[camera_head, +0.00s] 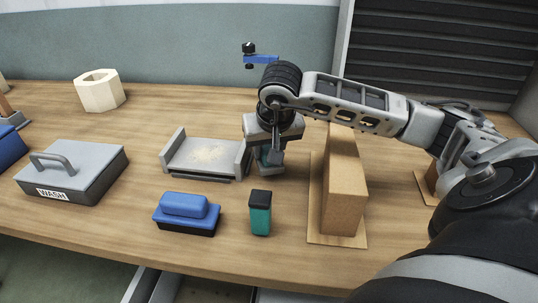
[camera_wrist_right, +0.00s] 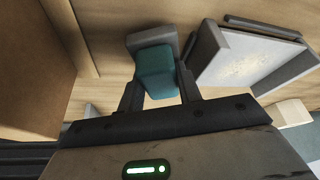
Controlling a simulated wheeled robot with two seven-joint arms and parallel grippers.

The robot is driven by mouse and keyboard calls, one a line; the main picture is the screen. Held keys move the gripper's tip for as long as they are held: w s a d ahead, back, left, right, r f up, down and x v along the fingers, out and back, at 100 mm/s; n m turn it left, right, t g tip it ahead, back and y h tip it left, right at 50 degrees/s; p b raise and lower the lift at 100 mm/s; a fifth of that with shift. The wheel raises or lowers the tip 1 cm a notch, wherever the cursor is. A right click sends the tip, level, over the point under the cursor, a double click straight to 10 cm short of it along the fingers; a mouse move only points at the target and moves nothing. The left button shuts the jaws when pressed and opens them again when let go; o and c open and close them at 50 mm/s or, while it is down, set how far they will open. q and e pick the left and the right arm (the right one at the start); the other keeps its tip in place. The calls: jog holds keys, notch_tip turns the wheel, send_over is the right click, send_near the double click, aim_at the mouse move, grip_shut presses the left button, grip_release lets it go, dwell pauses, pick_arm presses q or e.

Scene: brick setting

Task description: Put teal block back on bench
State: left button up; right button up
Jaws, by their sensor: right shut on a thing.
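My right gripper (camera_head: 268,165) points down over the bench (camera_head: 205,245), just right of the grey tray. It is shut on a teal block (camera_wrist_right: 156,72), which shows between the fingers in the wrist view. In the head view only a little of this teal block (camera_head: 266,158) shows, as the gripper covers most of it. I cannot tell whether its underside touches the bench. A separate teal piece with a black top (camera_head: 260,220) stands upright on the bench nearer to me. My left gripper is not in view.
The grey tray (camera_head: 178,168) holds pale crumbs. A tall brown block (camera_head: 343,195) on a thin board stands close right of the gripper. A blue and black brush-like thing (camera_head: 186,213) and a grey lidded WASH box (camera_head: 75,170) lie left.

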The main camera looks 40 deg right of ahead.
jog(key=shift+f, duration=1.1)
jog(key=shift+f, duration=0.15)
jog(key=o, duration=1)
jog(key=shift+c, duration=0.2)
